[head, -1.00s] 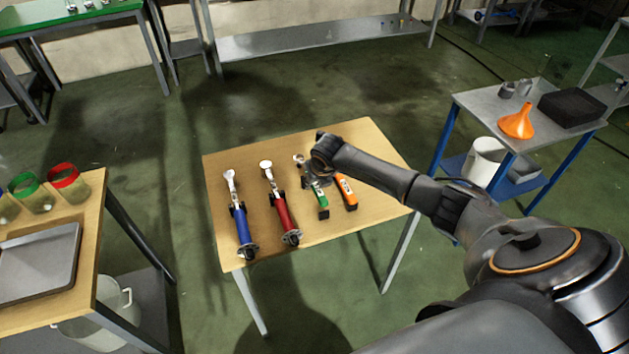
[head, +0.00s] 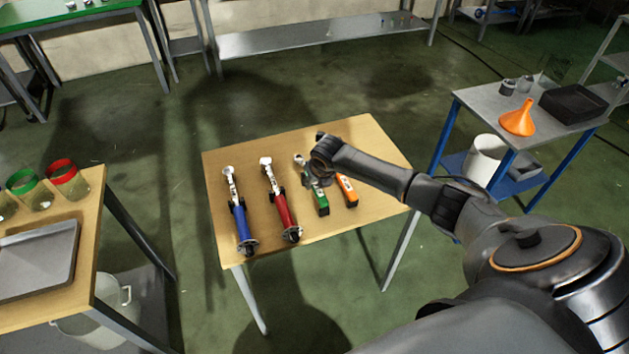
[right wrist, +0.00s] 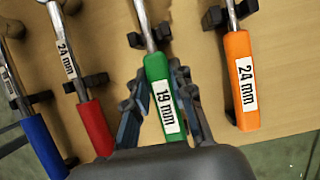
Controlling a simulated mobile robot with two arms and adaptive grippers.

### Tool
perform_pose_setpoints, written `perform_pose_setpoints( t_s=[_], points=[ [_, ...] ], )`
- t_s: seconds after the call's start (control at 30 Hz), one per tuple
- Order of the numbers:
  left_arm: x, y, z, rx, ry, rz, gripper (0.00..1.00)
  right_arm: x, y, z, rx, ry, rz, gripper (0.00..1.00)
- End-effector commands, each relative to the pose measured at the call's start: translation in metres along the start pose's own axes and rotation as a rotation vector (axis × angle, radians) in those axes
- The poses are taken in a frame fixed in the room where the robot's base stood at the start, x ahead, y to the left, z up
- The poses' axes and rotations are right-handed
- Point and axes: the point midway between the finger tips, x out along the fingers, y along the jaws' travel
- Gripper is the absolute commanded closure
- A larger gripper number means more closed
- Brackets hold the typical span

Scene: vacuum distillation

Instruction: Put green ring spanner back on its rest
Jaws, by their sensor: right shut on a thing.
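The green ring spanner (head: 322,203) has a green handle marked 19 mm and a metal shaft. It is at the table's middle right, between the red and orange spanners, and its handle shows in the right wrist view (right wrist: 157,69). My right gripper (head: 318,180) is shut on the green handle, with one finger on each side of it in the right wrist view (right wrist: 161,78). A black rest (right wrist: 136,40) has prongs on both sides of the shaft. I cannot tell whether the shaft touches it. My left gripper is not in view.
The red spanner (head: 282,210) and blue spanner (head: 242,226) lie to the left. The orange spanner (head: 347,190) is close on the right. The wooden table (head: 225,165) has bare room at its back. A side table with an orange funnel (head: 518,119) stands at the right.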

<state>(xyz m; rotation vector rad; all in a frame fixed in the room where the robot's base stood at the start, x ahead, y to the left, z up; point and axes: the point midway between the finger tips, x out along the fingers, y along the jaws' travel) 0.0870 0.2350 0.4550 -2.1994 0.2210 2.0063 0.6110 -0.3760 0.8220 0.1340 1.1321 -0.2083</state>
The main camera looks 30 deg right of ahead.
Motion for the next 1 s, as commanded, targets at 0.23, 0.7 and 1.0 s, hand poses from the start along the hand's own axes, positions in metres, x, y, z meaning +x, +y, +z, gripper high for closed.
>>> perform_pose_setpoints(
  t_s=[0.23,0.7,1.0],
  points=[
    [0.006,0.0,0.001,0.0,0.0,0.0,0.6,0.007,0.0,-0.002,0.001,-0.002,0.001,1.0],
    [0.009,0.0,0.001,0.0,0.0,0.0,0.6,0.013,0.0,-0.006,0.0,-0.001,0.001,1.0],
    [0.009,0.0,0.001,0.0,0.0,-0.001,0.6,0.013,0.0,-0.006,0.0,0.0,0.0,0.5]
  ],
)
